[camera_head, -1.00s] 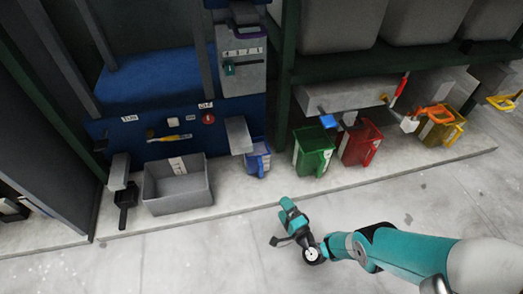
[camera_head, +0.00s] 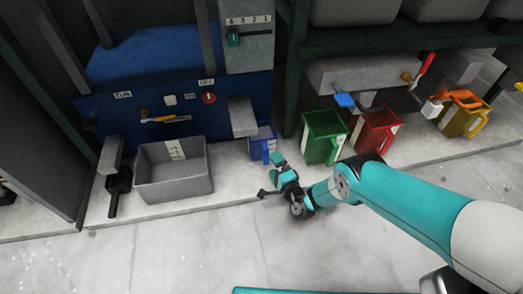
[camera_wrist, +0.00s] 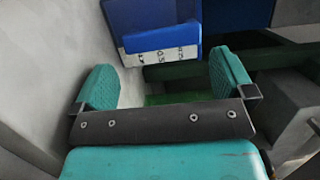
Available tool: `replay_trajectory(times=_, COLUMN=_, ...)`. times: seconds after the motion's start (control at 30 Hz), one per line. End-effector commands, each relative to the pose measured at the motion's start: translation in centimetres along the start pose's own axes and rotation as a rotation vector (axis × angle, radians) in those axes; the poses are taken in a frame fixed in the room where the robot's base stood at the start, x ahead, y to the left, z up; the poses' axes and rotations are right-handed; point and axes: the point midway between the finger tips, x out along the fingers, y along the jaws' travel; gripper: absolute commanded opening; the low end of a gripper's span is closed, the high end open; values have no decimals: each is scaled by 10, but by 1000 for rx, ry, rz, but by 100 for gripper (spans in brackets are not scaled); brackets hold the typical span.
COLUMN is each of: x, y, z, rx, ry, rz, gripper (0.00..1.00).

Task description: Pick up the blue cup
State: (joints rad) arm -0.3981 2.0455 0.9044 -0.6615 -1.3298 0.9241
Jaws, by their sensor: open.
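The blue cup (camera_head: 261,143) stands on the pale ledge below the blue press, just right of a grey block that partly covers its top left. My gripper (camera_head: 277,172) is close in front of the cup, near the ledge's edge. In the wrist view the cup (camera_wrist: 150,25) shows at the top, with a white label and a blue handle bar facing me. My gripper (camera_wrist: 160,85) is open there, its two teal fingers apart with nothing between them. The cup lies beyond the fingertips, and its upper part is cut off by the frame.
A green cup (camera_head: 322,138) and a red cup (camera_head: 372,132) stand to the right, and a yellow cup (camera_head: 463,115) farther right. A grey bin (camera_head: 175,182) and a black scoop (camera_head: 117,190) are on the left. The floor in front is clear.

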Motion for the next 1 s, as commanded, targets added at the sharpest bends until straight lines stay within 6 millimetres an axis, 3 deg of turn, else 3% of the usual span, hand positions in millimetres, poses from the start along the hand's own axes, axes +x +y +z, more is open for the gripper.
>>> replay_trajectory(times=0.2, x=10, y=2, z=2, rx=-2, ry=-3, rz=-1, gripper=100)
replay_trajectory(times=0.6, x=51, y=1, z=1, rx=-1, ry=-5, rz=-1, gripper=100)
replay_trajectory(times=0.93, x=55, y=-3, z=0, rx=-1, ry=-3, rz=0, gripper=100)
replay_trajectory(times=0.97, x=55, y=-3, z=0, rx=-1, ry=-3, rz=0, gripper=98)
replay_trajectory(times=1.0, x=55, y=-3, z=0, rx=-1, ry=-3, rz=0, gripper=88)
